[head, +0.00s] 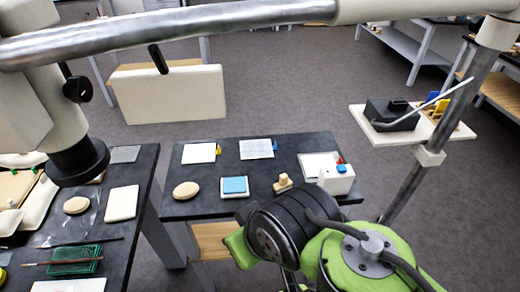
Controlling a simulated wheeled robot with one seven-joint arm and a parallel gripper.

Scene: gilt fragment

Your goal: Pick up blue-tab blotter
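A pale sheet with a small blue tab at its right edge, which looks like the blue-tab blotter (255,149), lies flat at the back middle of the dark table. A similar sheet with a yellow tab (197,153) lies to its left. A third sheet with a red tab (317,162) lies to its right, partly behind a white block. My green and black arm rises at the bottom right, in front of the table's near edge. My gripper's fingers do not show.
The dark table (205,210) also bears a round tan pad (186,190), a blue pad on a white tray (234,195), a small wooden stamp-like piece (283,183) and the white block (337,181). A cluttered table stands left. A pale panel (170,95) hangs behind.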

